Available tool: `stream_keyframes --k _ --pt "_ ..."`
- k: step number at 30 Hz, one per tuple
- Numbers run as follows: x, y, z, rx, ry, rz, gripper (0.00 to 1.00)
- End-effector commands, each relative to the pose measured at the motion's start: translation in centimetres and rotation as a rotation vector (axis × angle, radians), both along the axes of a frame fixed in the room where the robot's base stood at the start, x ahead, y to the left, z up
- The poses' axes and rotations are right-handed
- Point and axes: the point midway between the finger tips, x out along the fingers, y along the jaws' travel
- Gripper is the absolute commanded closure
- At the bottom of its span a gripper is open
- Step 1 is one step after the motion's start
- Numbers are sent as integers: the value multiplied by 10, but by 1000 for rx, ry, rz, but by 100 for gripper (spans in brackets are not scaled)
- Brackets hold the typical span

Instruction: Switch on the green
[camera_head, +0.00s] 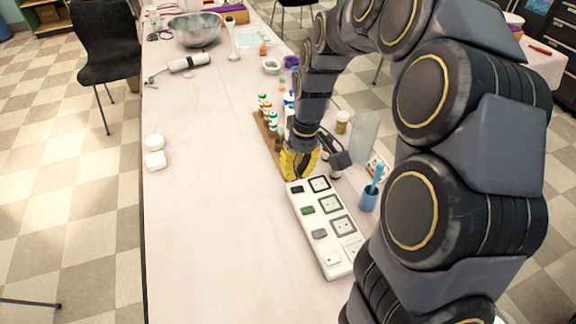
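A long white panel (313,222) lies on the table right of the middle. It has a row of switches: a black one (298,190) at the far end, a green one (307,210) after it, then a grey one (319,233) and a white one (333,260). Square framed plates stand beside the switches, the green-framed one (330,204) beside the green switch. My gripper (299,175) has yellow fingers pointing down at the far end of the panel, close to the black switch. I cannot tell whether it touches the panel or whether its fingers are apart.
A blue cup (368,198) stands right of the panel. A wooden rack (262,130) with several small bottles stands beyond my gripper. The table left of the panel is clear.

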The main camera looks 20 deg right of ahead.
Motion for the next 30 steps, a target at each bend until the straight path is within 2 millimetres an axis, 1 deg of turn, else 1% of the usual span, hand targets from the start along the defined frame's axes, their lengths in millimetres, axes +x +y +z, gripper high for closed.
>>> stream_keyframes --k 1,3,6,9,12,16,25,28,30 --pt "11 -11 -13 5 3 -14 100" --pt "24 -26 -26 3 -6 -29 100" --pt "37 -42 -43 0 -15 -47 100" --pt "45 -56 -54 -6 -24 -60 100" --pt "49 -64 -61 -10 -26 -68 100" --pt "50 -66 -64 -11 -26 -71 100" --pt "50 -66 -64 -10 -26 -70 100" --pt "50 -65 -70 -10 -23 -69 100" --pt "49 -63 -79 -9 -21 -69 100"
